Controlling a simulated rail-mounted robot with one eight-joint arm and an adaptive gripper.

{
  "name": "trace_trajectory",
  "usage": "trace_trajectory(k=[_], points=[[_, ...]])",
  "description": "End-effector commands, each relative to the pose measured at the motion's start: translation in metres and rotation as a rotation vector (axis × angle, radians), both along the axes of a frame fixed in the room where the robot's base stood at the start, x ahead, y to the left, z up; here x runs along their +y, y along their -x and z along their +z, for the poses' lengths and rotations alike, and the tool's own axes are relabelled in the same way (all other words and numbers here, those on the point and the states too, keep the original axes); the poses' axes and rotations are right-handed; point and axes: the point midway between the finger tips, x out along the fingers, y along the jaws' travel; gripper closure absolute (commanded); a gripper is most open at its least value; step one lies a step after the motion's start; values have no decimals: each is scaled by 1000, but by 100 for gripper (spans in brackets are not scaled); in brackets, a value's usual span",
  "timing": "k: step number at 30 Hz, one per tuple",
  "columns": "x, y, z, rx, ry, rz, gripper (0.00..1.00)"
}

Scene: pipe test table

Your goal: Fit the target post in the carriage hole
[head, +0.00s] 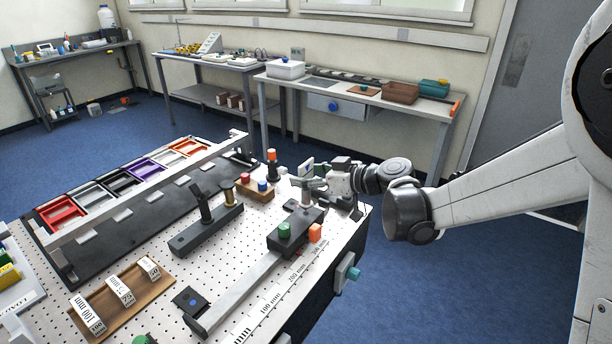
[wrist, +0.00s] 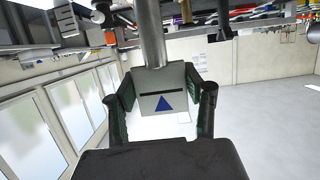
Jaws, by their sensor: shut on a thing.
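My gripper (head: 322,172) is shut on the target post (head: 305,192) at the far right end of the pegboard table. In the wrist view, my gripper (wrist: 164,98) has a finger on each side of the post's pale plate, which has a black line and a blue triangle. The target post (wrist: 151,35) shows there as a metal rod running from the plate toward the picture's top. In the head view the rod stands about upright over the black carriage (head: 287,242). Its lower end meets the carriage top in the picture; I cannot tell whether it is inside the hole, which is hidden.
The carriage has a green knob (head: 284,229) and an orange block (head: 316,233), and sits on a scaled rail (head: 238,290). Left of it are a black slotted base (head: 205,232) and a wooden block (head: 254,190) with coloured pegs. Labelled blocks (head: 120,290) lie in a wooden tray.

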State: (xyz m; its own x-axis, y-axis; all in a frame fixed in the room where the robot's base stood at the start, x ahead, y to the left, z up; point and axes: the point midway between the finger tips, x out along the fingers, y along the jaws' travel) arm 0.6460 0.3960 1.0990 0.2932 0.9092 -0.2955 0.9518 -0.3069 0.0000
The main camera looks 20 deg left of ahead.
Motion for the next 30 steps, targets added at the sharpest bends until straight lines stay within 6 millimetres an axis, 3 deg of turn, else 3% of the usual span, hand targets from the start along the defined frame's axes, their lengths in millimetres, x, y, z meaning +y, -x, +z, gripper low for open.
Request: trace_trajectory(k=[30], points=[[0, 0, -9, 0, 0, 0, 89]])
